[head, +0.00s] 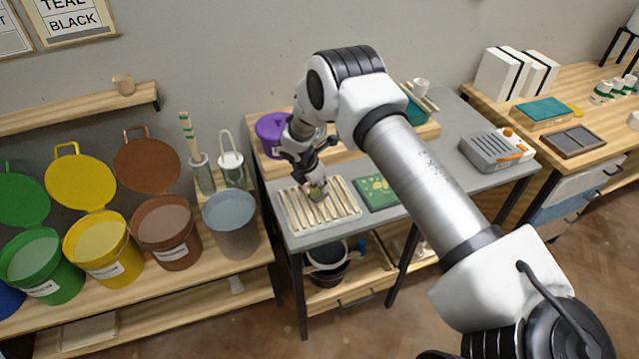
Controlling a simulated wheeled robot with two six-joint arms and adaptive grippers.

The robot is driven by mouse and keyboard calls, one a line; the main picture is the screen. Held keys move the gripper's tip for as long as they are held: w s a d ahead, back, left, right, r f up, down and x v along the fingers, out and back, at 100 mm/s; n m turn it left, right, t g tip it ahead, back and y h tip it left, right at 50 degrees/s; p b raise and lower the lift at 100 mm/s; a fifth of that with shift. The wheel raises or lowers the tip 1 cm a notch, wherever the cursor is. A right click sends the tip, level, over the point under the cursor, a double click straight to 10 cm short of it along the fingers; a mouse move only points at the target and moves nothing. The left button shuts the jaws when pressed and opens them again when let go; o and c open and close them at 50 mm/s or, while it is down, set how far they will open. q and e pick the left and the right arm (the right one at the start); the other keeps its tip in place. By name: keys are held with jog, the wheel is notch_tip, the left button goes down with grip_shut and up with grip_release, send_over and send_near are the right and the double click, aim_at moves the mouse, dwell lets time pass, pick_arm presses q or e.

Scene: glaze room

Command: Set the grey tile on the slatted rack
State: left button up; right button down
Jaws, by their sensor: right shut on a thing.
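The slatted rack (290,212), with pale wooden slats, lies on the grey table at the left end of its top. My left gripper is not in view.
A green patterned board (376,192) lies right of the rack. A purple pot (271,130) stands behind it. A grey device (496,150) sits farther right. Several buckets, including a grey one (231,222), stand on the left bench.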

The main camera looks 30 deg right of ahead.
jog(key=shift+f, duration=1)
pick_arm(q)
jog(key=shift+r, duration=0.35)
pick_arm(e)
jog(key=c, duration=1.1)
grip_release()
jog(key=shift+c, duration=0.2)
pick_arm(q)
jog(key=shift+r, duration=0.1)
pick_arm(e)
jog(key=shift+r, duration=0.15)
